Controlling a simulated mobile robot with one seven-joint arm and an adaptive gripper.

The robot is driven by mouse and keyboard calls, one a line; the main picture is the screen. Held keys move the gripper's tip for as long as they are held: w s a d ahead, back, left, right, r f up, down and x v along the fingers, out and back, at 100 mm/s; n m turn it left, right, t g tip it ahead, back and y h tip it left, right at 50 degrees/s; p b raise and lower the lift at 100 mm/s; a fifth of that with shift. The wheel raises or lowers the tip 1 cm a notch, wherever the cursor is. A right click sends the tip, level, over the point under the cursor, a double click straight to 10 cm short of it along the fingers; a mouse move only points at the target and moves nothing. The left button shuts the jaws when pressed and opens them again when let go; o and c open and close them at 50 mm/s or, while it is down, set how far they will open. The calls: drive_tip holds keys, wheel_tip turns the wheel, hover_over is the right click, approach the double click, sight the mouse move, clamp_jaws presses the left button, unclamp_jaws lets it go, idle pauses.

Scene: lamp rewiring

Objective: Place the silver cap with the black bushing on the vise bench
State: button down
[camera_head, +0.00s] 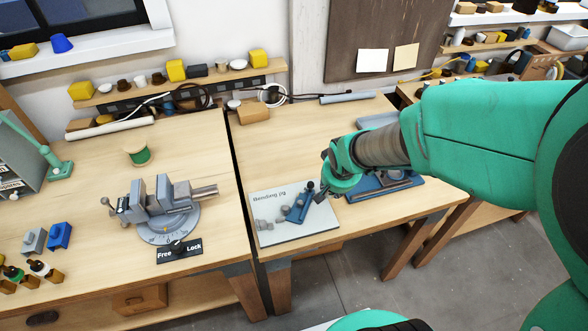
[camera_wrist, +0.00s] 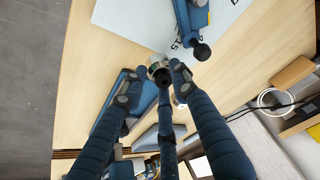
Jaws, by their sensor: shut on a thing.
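My gripper (camera_wrist: 158,78) is shut on the silver cap (camera_wrist: 154,62), with the black bushing (camera_wrist: 162,76) showing at its end in the wrist view. In the head view my gripper (camera_head: 320,194) hangs over the right edge of the bending jig board, on the right bench; the cap is too small to make out there. The vise bench (camera_head: 95,180) is the left wooden bench. A grey vise (camera_head: 165,198) stands on it on a round base, with a "Free / Lock" plate (camera_head: 180,251) in front.
The bending jig board (camera_head: 295,232) carries a blue jig with a black knob. A blue tray (camera_head: 410,190) lies right of it, partly behind my gripper. A green spool (camera_head: 137,152) and blue and grey blocks (camera_head: 60,235) are on the left bench. Bare wood lies around the vise.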

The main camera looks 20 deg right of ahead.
drive_tip(key=shift+r, duration=0.15)
wheel_tip(320, 180, up, 16)
drive_tip(key=r, duration=0.1)
drive_tip(key=w+a+n+y+p, duration=0.1)
drive_tip(key=w+a+n+p, duration=0.15)
drive_tip(key=a, duration=0.75)
drive_tip(key=w+a+n+y+p, duration=0.15)
drive_tip(key=a+n, duration=0.25)
drive_tip(key=a, duration=0.6)
drive_tip(key=s+a+n+g+y+p, duration=0.1)
drive_tip(key=s+a+n, duration=0.15)
drive_tip(key=a, duration=0.85)
drive_tip(key=s+a+n+y+p, duration=0.1)
drive_tip(key=a+n, duration=0.2)
drive_tip(key=a, duration=0.8)
drive_tip(key=s+a+n+g+p, duration=0.1)
drive_tip(key=s+a+n+p, duration=0.15)
drive_tip(key=s+a, duration=0.55)
drive_tip(key=s+a+n+g+p, duration=0.1)
drive_tip(key=s+a+n, duration=0.2)
drive_tip(key=a, duration=0.8)
wheel_tip(320, 180, down, 12)
drive_tip(key=shift+y+b, duration=0.3)
drive_tip(key=shift+y, duration=0.15)
drive_tip(key=shift+w+d, duration=0.1)
drive_tip(key=shift+r+p, duration=0.2)
drive_tip(key=shift+p, duration=0.45)
